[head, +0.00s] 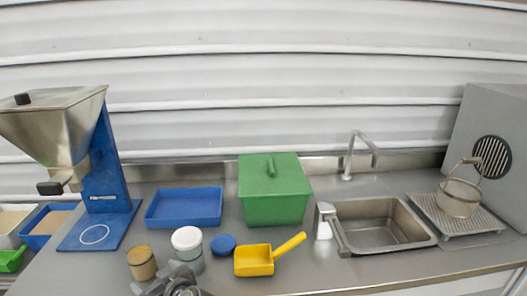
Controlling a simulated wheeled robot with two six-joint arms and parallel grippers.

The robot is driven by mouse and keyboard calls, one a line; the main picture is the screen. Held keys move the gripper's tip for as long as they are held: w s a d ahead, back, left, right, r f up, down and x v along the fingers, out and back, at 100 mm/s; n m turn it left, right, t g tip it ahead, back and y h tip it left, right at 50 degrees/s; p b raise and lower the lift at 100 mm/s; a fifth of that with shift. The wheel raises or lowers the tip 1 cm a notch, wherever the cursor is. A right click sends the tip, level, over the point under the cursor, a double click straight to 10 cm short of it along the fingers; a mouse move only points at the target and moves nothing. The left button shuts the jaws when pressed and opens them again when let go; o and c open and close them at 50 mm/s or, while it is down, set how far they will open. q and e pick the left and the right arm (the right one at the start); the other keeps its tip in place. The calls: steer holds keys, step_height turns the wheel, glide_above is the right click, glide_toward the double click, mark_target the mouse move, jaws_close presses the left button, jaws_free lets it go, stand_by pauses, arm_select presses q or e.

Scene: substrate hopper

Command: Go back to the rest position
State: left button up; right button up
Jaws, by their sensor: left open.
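My left gripper (168,280) shows at the bottom edge of the head view, dark grey and partly cut off by the frame. It is open, with nothing seen between its fingers. It is just in front of a jar with tan contents (142,263) and a clear jar with a white lid (187,240); whether it touches either cannot be told. My right gripper is not in view.
On the steel counter are a hopper (55,120) on a blue stand, a blue tray (184,207), a green lidded box (274,190), a blue lid (223,245) and a yellow scoop (254,260). A sink (380,225) and wire basket (459,198) are at right.

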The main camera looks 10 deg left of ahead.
arm_select(q)
steer(key=s+a+f+m+g+h, duration=0.15)
steer(key=s+f, duration=0.25)
steer(key=s, duration=0.4)
steer(key=s+a+f+m+g+h, duration=0.1)
steer(key=s+a+f+m+h, duration=0.2)
steer(key=s, duration=0.4)
steer(key=s+d+m+g+h, duration=0.1)
steer(key=s+d+m+h, duration=0.2)
steer(key=s, duration=0.5)
steer(key=s+d+m+g+h, duration=0.1)
steer(key=s+d+m+h, duration=0.2)
steer(key=s, duration=0.5)
step_height(320, 180, down, 26)
steer(key=g, duration=0.1)
steer(key=s+f+g, duration=0.1)
steer(key=s+f, duration=1.3)
steer(key=f, duration=0.1)
steer(key=shift+s+d+f, duration=0.15)
steer(key=shift+s+d, duration=0.1)
steer(key=shift+s, duration=0.15)
